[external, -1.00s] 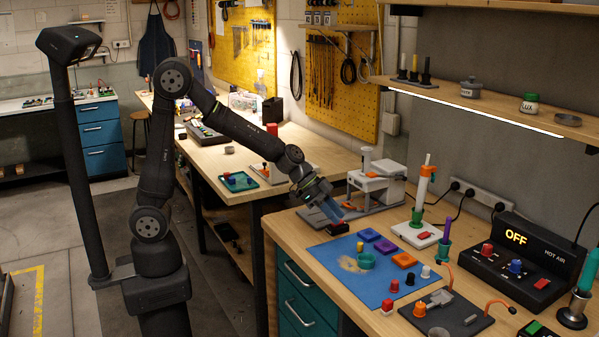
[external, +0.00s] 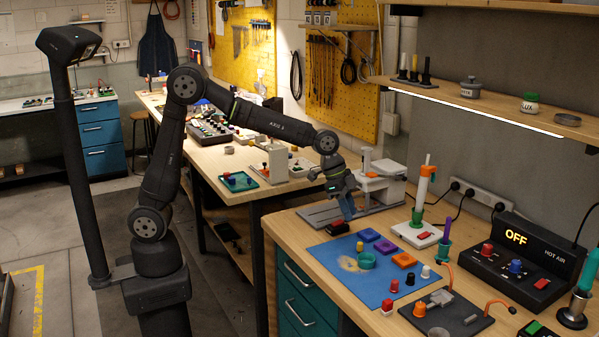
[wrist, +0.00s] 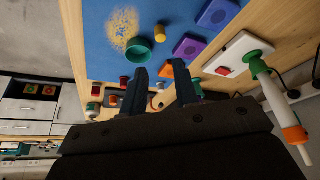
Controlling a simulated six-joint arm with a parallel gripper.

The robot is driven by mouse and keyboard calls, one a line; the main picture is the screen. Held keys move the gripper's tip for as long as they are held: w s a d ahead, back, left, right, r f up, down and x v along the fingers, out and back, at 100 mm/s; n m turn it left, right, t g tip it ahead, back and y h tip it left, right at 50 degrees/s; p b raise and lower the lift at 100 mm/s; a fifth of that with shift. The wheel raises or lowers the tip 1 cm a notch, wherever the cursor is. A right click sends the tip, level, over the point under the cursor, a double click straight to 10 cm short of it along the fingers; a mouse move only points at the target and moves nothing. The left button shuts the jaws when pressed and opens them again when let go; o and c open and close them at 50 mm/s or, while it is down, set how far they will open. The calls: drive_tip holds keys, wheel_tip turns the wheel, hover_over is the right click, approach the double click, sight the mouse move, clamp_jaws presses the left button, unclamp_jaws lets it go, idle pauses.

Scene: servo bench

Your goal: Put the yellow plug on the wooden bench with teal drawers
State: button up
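The yellow plug (external: 360,246) is a small upright cylinder on the blue mat (external: 335,275), beside the teal cup (external: 366,261). It also shows in the wrist view (wrist: 158,18), near the top edge. The mat lies on the wooden bench with teal drawers (external: 285,228). My gripper (external: 348,212) hangs above the back left part of this bench, fingers pointing down, clear of the yellow plug. In the wrist view my two fingers (wrist: 162,88) stand apart with nothing held between them.
Purple blocks (external: 384,247) and an orange block (external: 404,260) lie on the mat's right side. A grey-white press-like device (external: 378,185) stands close behind my gripper. A stand with an orange-topped post (external: 426,195) and a hot air station (external: 520,262) are further right.

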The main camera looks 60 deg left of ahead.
sight(361, 243)
drive_tip(key=x, duration=1.2)
drive_tip(key=shift+c, duration=0.5)
drive_tip(key=shift+a, duration=0.1)
clamp_jaws()
